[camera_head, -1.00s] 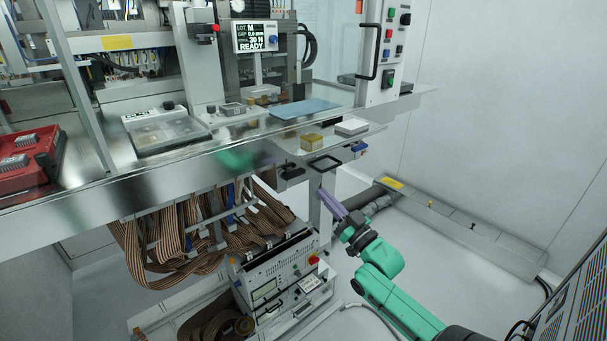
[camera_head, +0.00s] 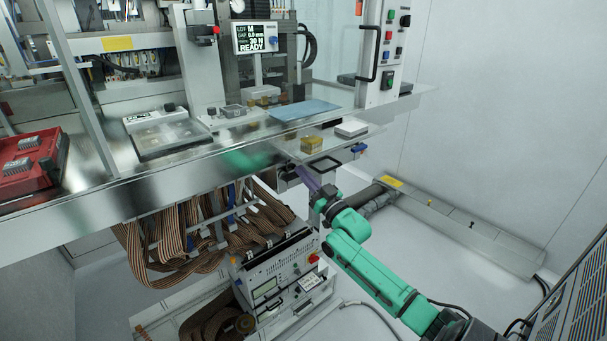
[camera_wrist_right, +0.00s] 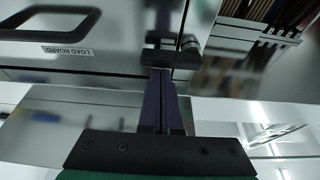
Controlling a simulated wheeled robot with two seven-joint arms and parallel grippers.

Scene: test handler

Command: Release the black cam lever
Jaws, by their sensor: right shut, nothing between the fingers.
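The black cam lever (camera_wrist_right: 170,58) shows in the right wrist view as a dark bar at the tips of my purple fingers. In the head view, a dark part (camera_head: 290,172) under the bench edge seems to be the same lever, partly hidden. My right gripper (camera_head: 304,174) points up and left at it from below. In the right wrist view my right gripper (camera_wrist_right: 162,75) is shut with nothing between its fingers. Its tips are at the lever; I cannot tell whether they touch. My left gripper is not in view.
A panel marked LOAD BOARD (camera_wrist_right: 68,51) with a black loop handle (camera_wrist_right: 50,20) is beside the lever. A clear shelf (camera_head: 365,138) overhangs my right arm. Ribbon cables (camera_head: 165,245) and a grey instrument box (camera_head: 275,275) are below the bench. The display (camera_head: 256,38) reads READY.

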